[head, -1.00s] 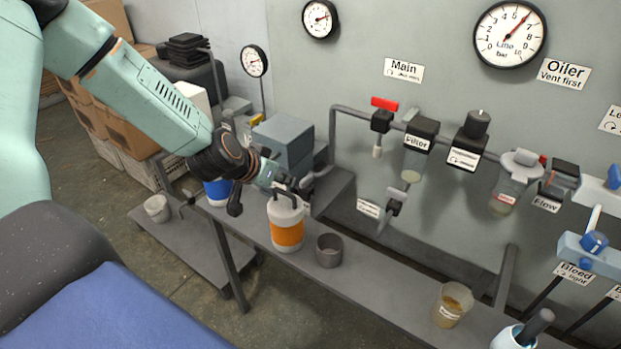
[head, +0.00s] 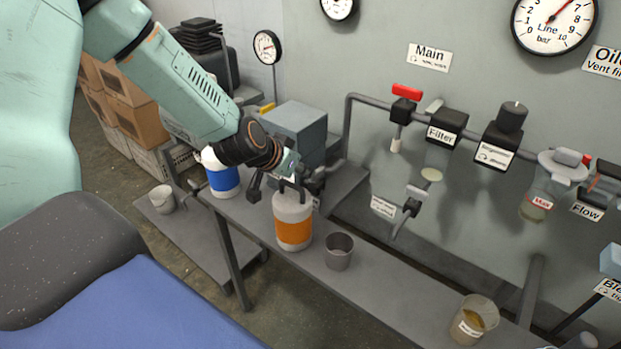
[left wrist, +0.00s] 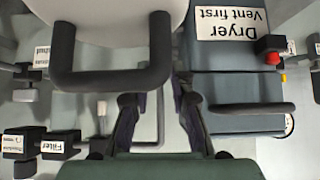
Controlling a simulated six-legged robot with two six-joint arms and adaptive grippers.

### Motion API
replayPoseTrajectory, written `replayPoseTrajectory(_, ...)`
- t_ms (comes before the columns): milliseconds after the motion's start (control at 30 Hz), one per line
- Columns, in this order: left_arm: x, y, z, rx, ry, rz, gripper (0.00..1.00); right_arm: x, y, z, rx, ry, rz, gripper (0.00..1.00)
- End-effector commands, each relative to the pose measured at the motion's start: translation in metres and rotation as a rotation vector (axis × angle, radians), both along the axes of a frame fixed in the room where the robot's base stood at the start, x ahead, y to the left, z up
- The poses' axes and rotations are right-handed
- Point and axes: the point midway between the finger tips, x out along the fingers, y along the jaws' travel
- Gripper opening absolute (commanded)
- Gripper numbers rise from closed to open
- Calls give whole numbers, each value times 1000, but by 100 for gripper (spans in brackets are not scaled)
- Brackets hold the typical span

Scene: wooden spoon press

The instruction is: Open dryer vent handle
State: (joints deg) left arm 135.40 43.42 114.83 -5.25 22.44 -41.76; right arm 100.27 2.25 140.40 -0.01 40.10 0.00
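The dryer is a blue-grey box (head: 297,125) behind my left gripper in the head view. The left wrist view shows its upside-down label, "Dryer Vent first" (left wrist: 232,24). A dark grey bar handle (left wrist: 240,108) sticks out below its front there. My left gripper (head: 291,182) is just above the white jug with an orange band (head: 293,222), in front of the dryer. In the left wrist view its fingers (left wrist: 160,108) are apart with nothing between them, left of the bar handle. My right gripper is not in view.
In the left wrist view, a dark U-shaped handle (left wrist: 112,82) on a white rounded body stands close at upper left. A grey cup (head: 339,252) stands right of the jug, a blue-banded container (head: 221,180) left. Pipes and valves line the wall at right.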

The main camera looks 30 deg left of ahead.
Motion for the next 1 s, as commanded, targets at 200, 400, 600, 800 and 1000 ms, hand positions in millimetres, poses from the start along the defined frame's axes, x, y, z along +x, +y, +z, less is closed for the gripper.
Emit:
replayPoseTrajectory(200, 17, -1, -20, 3, 1, -1, 22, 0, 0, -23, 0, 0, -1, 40)
replayPoseTrajectory(400, 29, -2, -30, 2, 2, -2, 22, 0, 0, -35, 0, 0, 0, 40)
replayPoseTrajectory(600, 35, -3, -32, 1, 1, -1, 22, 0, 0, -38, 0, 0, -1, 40)
replayPoseTrajectory(800, 35, -3, -32, 0, 1, 0, 22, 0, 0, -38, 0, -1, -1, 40)
replayPoseTrajectory(1000, 35, -3, -32, 0, 1, 0, 10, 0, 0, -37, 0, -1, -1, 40)
